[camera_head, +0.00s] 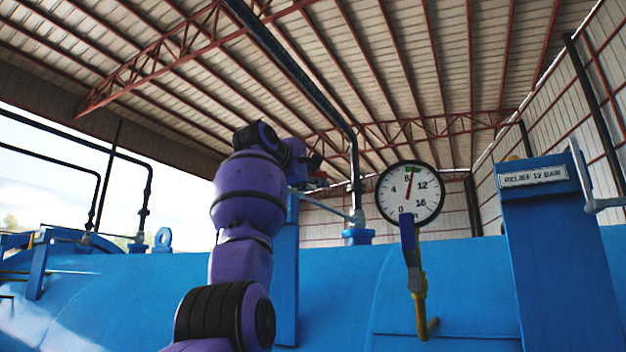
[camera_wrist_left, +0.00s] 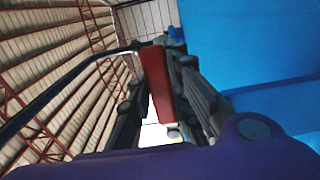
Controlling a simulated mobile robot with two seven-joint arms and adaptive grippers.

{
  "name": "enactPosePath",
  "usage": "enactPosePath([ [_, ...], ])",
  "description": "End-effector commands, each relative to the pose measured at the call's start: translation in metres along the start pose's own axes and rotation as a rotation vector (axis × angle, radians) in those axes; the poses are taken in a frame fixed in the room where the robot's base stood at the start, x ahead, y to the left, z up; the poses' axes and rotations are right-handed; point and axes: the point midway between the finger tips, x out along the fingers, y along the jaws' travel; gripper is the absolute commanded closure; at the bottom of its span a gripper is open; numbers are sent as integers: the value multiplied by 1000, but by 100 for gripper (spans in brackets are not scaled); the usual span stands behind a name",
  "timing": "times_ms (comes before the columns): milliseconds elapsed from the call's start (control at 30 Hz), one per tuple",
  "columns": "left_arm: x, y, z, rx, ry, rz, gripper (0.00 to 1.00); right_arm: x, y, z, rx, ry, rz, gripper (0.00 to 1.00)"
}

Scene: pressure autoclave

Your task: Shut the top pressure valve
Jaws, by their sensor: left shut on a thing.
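My left gripper (camera_head: 312,168) is at the end of the purple arm, beside the blue upright post. In the left wrist view my left gripper (camera_wrist_left: 157,62) has a red bar-shaped handle (camera_wrist_left: 159,88) between its two dark fingers and is shut on it. In the head view only a small bit of red (camera_head: 317,183) shows near the gripper; the rest of the valve is mostly hidden by the arm. A thin grey pipe (camera_head: 328,205) runs from there to the base of the dark vertical pipe. My right gripper is not in view.
A round pressure gauge (camera_head: 410,193) stands right of the gripper, above a blue-handled lever (camera_head: 409,238) with a yellow stem. A blue post (camera_head: 560,260) labelled RELIEF 12 BAR stands further right. The large blue vessel (camera_head: 460,280) spans the front.

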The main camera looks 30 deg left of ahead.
Motion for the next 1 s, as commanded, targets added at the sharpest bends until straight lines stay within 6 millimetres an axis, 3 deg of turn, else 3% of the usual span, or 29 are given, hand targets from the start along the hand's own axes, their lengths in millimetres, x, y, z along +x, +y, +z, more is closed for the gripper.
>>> enactPosePath([
  [33, -3, 4, -2, -10, 0, 8, 80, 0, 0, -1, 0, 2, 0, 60],
  [167, -3, 4, -1, -7, 0, 8, 63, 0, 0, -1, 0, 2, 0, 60],
  [567, -5, 2, 0, -2, -1, 4, 62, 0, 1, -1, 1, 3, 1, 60],
  [767, -30, 2, -1, 0, 1, 8, 62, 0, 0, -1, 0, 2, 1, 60],
  [1000, -82, 3, -1, -2, 1, 10, 62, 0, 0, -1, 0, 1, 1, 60],
])
